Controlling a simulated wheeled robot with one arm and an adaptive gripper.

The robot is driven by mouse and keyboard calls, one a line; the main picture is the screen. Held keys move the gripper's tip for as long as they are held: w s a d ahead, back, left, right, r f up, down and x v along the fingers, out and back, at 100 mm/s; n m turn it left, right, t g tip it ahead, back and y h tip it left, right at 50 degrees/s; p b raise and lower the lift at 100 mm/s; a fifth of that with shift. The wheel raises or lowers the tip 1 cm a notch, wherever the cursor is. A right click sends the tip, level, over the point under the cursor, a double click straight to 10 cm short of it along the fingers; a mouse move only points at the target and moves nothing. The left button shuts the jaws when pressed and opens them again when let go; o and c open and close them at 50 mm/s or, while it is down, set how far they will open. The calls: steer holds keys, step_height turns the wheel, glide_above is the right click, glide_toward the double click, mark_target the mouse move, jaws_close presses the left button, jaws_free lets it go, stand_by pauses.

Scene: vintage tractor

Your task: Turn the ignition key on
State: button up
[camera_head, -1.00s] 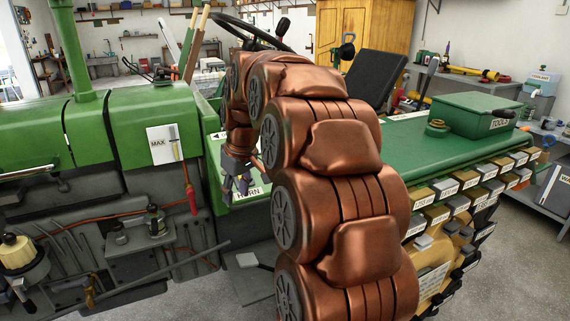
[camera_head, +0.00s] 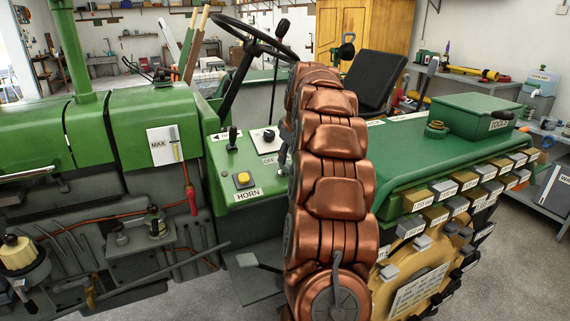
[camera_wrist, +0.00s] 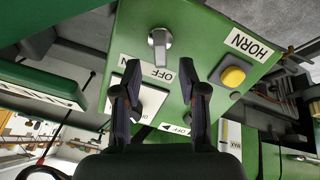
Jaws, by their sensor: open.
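The ignition key (camera_wrist: 159,45) is a small grey key in a round grey switch on the green panel (camera_wrist: 203,35), in the wrist view at top centre. An OFF label (camera_wrist: 157,73) is beside it. My gripper (camera_wrist: 158,72) is open and empty. Its two dark fingertips point toward the key, one to each side of its line, and appear short of it. In the head view my gripper (camera_head: 285,143) is over the right part of the panel, mostly hidden by my arm. I cannot make out the key clearly there.
A yellow horn button (camera_head: 243,180), a black lever (camera_head: 232,139) and a white plate with a black knob (camera_head: 268,136) crowd the panel. The steering wheel (camera_head: 252,36) is above and behind. The seat (camera_head: 373,80) is to the right.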

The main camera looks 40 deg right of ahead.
mark_target(285, 168)
steer(key=p+x, duration=0.1)
steer(key=x, duration=0.4)
steer(key=shift+w+f, duration=0.1)
steer(key=shift+f, duration=0.2)
jaws_close()
